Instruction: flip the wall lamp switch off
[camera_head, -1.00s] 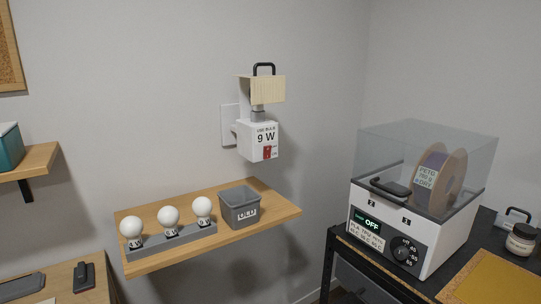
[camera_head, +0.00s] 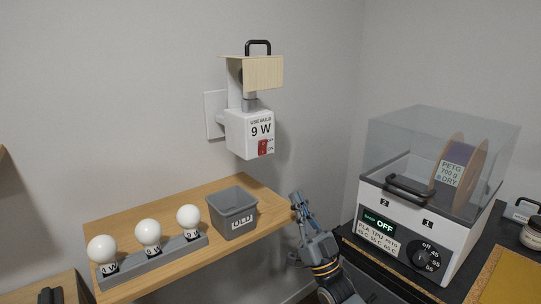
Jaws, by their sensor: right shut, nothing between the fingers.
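The wall lamp (camera_head: 249,132) is a white box labelled "USE BULB 9 W", fixed to a wall plate, with a wooden shade (camera_head: 263,73) and a black handle above it. Its red switch (camera_head: 263,147) is on the lower front face, between small OFF and ON marks. I cannot tell which way the switch is set. My right gripper (camera_head: 296,198) is below and to the right of the lamp, near the right end of the wooden shelf, apart from the switch. It is shut and empty. My left gripper is not in view.
The wooden shelf (camera_head: 160,256) below the lamp holds a grey bin (camera_head: 233,212) labelled OLD and a grey rack (camera_head: 155,263) with three white bulbs. A filament dryer (camera_head: 407,233) stands on a black table at right. The space before the lamp is clear.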

